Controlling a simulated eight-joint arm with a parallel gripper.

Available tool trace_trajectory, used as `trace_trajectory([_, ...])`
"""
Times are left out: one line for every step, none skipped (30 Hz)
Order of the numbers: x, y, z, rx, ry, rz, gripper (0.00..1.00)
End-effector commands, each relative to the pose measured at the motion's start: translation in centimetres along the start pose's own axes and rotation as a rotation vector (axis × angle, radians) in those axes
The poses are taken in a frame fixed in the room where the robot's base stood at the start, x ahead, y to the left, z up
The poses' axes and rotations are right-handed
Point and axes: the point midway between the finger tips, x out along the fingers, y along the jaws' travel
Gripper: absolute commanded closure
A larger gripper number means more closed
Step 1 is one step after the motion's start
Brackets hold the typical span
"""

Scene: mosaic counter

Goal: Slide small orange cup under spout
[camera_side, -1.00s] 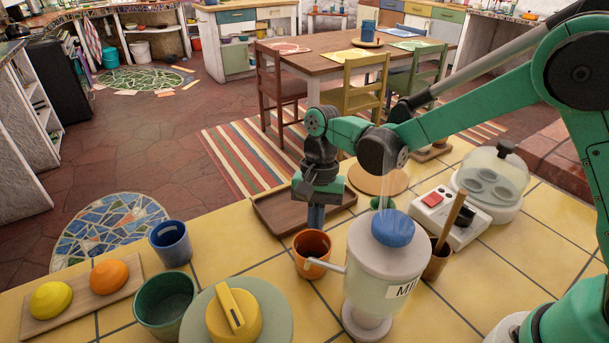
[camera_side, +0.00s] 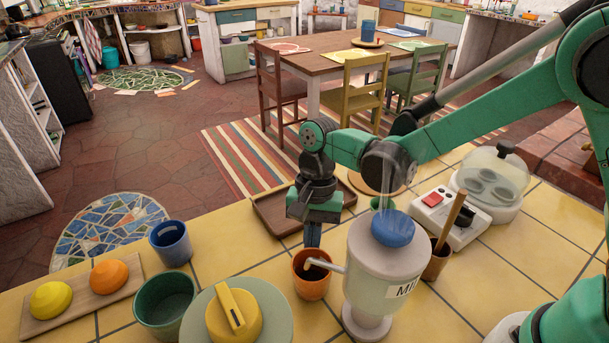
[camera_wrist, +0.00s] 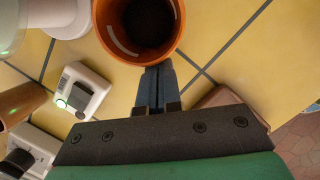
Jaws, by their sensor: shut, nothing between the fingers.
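The small orange cup (camera_side: 311,285) stands upright on the yellow tiled counter, beside the pale dispenser (camera_side: 375,270) with a blue lid. The dispenser's spout (camera_side: 326,265) reaches left, and its tip shows over the cup's opening. My gripper (camera_side: 312,238) points down on the far side of the cup, its fingers shut and empty. In the wrist view the cup (camera_wrist: 170,48) is at the top, and my shut fingertips (camera_wrist: 156,72) are against or very near its outer wall; contact is hard to tell. The cup's inside is dark.
A green cup (camera_side: 165,305), a blue cup (camera_side: 170,246) and a yellow-knobbed round object (camera_side: 270,320) stand to the left. A brown tray (camera_side: 275,218) lies behind my gripper. A brown pot with a wooden handle (camera_side: 437,262) and a white switch box (camera_side: 460,217) are right of the dispenser.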

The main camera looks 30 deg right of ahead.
Motion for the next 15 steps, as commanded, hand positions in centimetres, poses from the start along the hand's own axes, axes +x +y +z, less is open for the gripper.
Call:
trace_trajectory([-0.1,0.0,-0.5,0.002,0.0,0.0,1.0])
trace_trajectory([-0.2,0.0,-0.8,0.002,0.0,0.0,1.0])
trace_trajectory([-0.3,0.0,-1.4,0.004,0.0,-0.001,1.0])
trace_trajectory([-0.5,0.0,-1.9,0.005,0.0,-0.001,1.0])
trace_trajectory([-0.6,0.0,-2.6,0.005,0.0,-0.001,1.0])
trace_trajectory([-0.8,0.0,-3.5,0.006,0.0,-0.001,1.0])
trace_trajectory([-1.1,0.0,-4.1,0.006,0.0,-0.001,1.0])
trace_trajectory([-2.1,0.0,-3.8,0.003,0.0,-0.001,1.0])
trace_trajectory([-3.1,0.0,-3.7,0.002,0.0,0.0,1.0])
trace_trajectory([-3.8,0.1,-3.6,0.002,0.0,0.0,1.0])
trace_trajectory([-4.5,0.0,-3.6,0.001,0.0,0.0,1.0])
trace_trajectory([-5.4,0.0,-3.6,0.001,0.0,0.0,1.0])
trace_trajectory([-6.0,0.0,-3.6,0.001,0.0,0.0,1.0])
trace_trajectory([-6.7,0.0,-3.6,0.001,0.001,0.0,1.0])
trace_trajectory([-7.4,0.0,-3.7,0.001,0.001,0.0,1.0])
